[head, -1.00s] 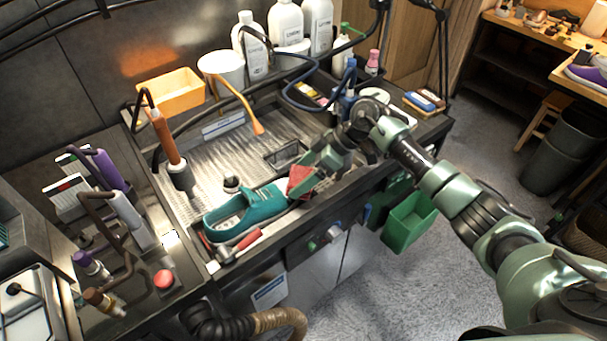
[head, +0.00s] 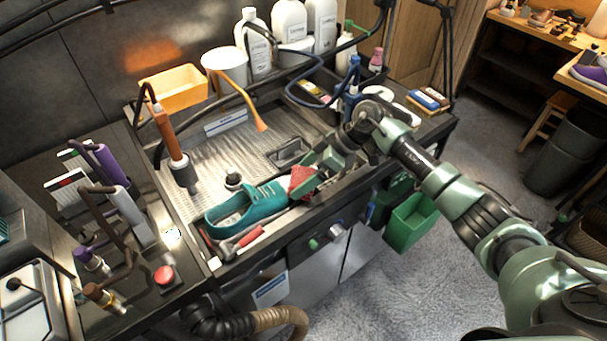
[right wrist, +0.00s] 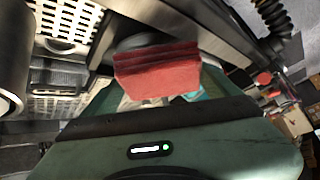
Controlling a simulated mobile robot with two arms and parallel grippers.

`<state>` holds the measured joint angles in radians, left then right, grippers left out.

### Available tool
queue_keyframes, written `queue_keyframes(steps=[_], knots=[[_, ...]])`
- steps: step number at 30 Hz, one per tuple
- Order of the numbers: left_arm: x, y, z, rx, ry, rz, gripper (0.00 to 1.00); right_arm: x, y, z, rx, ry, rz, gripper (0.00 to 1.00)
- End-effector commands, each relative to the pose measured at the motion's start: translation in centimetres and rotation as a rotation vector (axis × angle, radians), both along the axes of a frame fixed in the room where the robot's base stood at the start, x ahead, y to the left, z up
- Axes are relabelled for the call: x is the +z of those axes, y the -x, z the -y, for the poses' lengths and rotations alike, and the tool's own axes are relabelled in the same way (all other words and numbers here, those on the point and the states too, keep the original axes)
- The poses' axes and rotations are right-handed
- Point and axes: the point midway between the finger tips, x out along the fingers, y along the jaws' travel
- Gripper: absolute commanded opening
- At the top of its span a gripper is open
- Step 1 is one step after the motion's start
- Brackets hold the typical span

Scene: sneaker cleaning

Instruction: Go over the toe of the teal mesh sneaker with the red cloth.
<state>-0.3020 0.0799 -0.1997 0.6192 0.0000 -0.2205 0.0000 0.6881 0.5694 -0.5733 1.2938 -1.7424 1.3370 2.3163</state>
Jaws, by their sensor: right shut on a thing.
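The teal mesh sneaker (head: 243,209) lies in the metal sink tray, its opening to the left and its toe to the right. My right gripper (head: 305,184) is shut on the red cloth (head: 300,180), which is at the toe end of the sneaker. The cloth looks to be against the toe, but the exact contact is hidden. In the right wrist view the red cloth (right wrist: 157,70) hangs folded in front of the gripper, with a sliver of teal behind it. My left gripper is not in view.
A red-handled tool (head: 240,243) lies in front of the sneaker by the sink's front edge. A dark drain stopper (head: 233,181) is behind it. An orange bin (head: 173,90) and white bottles (head: 290,22) stand at the back. A green bin (head: 410,220) hangs at the front.

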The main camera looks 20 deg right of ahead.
Motion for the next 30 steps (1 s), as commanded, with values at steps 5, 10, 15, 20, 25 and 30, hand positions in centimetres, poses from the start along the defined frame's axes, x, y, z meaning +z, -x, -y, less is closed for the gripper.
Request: queue_keyframes(steps=[5,10,15,20,25,30], knots=[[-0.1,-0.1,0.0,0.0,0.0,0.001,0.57,-0.4,0.1,-0.1,0.001,0.0,-0.001,0.58],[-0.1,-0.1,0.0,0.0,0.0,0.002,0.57,-0.7,0.1,-0.2,0.001,0.0,-0.001,0.58],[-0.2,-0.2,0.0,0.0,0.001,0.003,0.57,-0.8,0.0,-0.3,0.0,-0.001,0.0,0.58],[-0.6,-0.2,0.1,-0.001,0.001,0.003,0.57,-0.9,-1.1,-0.7,0.0,-0.002,0.001,0.58],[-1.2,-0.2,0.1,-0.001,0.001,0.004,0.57,-0.9,-2.5,-1.2,0.0,-0.002,0.001,0.58],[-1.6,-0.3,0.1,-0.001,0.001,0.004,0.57,-0.9,-3.6,-1.6,0.0,-0.001,0.0,0.58]])
